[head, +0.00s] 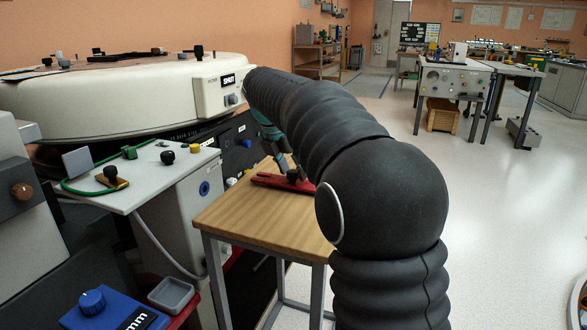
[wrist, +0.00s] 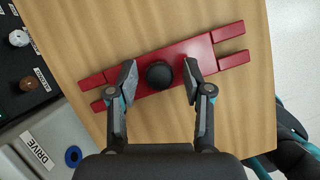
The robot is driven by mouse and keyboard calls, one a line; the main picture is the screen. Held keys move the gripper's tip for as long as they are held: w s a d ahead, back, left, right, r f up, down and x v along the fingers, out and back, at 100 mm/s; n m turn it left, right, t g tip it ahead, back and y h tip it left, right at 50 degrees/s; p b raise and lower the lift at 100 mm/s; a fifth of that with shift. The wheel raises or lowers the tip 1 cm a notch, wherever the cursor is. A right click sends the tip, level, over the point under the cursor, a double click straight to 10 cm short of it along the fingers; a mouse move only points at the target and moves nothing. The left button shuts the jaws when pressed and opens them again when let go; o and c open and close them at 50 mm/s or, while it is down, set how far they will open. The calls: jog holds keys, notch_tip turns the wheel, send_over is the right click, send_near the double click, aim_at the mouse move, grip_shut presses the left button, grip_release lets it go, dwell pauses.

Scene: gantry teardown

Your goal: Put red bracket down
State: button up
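The red bracket (wrist: 198,50) is a long flat piece with forked ends and a round black knob (wrist: 159,74) at its middle. It appears to lie flat on the wooden tabletop (wrist: 165,125). It also shows on the table in the head view (head: 268,180), partly hidden by my arm. My gripper (wrist: 160,82) is over the bracket, one finger on each side of the knob. A gap shows between each finger and the knob, so the fingers are apart and not closed on it.
A large white round machine (head: 120,95) stands behind and left of the table. A grey-topped cabinet (head: 140,180) with knobs and a green cable adjoins the table's left side. A blue box (head: 95,310) and grey tray (head: 171,294) are at lower left.

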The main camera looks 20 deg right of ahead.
jog(key=p+v, duration=0.3)
jog(key=v, duration=0.9)
jog(key=s+d+f+m+y, duration=0.1)
jog(key=s+m, duration=0.5)
jog(key=s, duration=0.3)
jog(key=s+f+m+t+y, duration=0.2)
jog(key=s+f+m+t, duration=0.1)
jog(key=s+f+m, duration=1.5)
jog(key=s+m, duration=0.1)
jog(key=s, duration=0.4)
jog(key=shift+d+y, duration=0.25)
jog(key=shift+y, duration=0.15)
jog(key=shift+r, duration=0.1)
